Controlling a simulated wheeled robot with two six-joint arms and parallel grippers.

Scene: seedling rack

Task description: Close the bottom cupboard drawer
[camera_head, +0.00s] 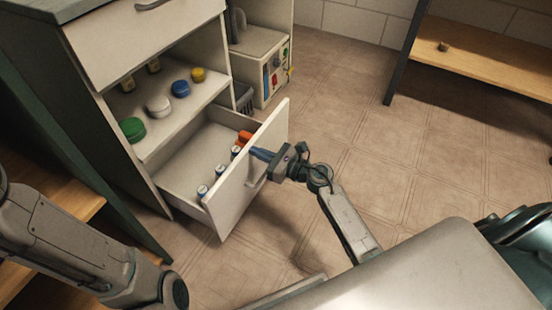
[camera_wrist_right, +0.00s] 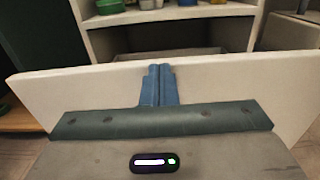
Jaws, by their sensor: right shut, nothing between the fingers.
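The bottom cupboard drawer (camera_head: 252,177) is pulled out from the white cupboard, with several small cans and an orange item (camera_head: 244,137) inside. My right gripper (camera_head: 256,154) is shut and empty, its blue fingers at the outer face of the drawer front. In the right wrist view the shut fingers (camera_wrist_right: 158,82) stand against the drawer front (camera_wrist_right: 70,92), reaching near its top edge; I cannot tell whether they touch it. The drawer handle is mostly hidden behind the gripper. My left arm shows at lower left, but its gripper is out of view.
The open shelf (camera_head: 165,131) above the drawer holds green, white, blue and yellow round containers. A closed upper drawer (camera_head: 140,40) is above it. A grey-white machine (camera_head: 258,60) stands beside the cupboard. A wooden rack (camera_head: 485,62) is at upper right. The tiled floor between is clear.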

